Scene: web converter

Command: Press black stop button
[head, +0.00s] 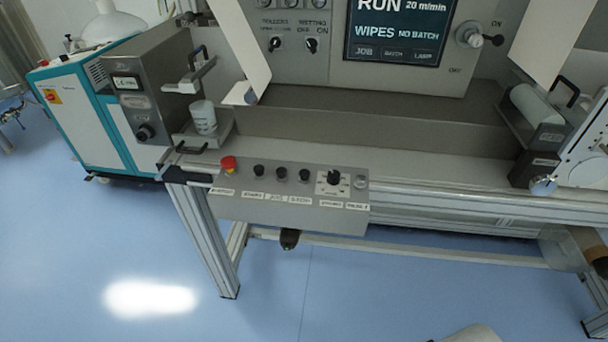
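A grey control box (240,208) hangs on the machine's front rail. Its sloped top carries a red mushroom button (229,164) at the left. To the right of it stand three black buttons in a row: the left one (259,171), the middle one (281,173) and the right one (304,175). A black rotary knob (333,178) sits on a white plate farther right, with a small grey button (360,183) beside it. My gripper is not in view.
The screen (402,30) above reads RUN, 20 m/min. A white-and-teal cabinet (75,115) stands at the left. A metal frame leg (208,235) stands under the box. A pale rounded shape (474,334) shows at the bottom edge. Blue floor (370,290) before the box looks clear.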

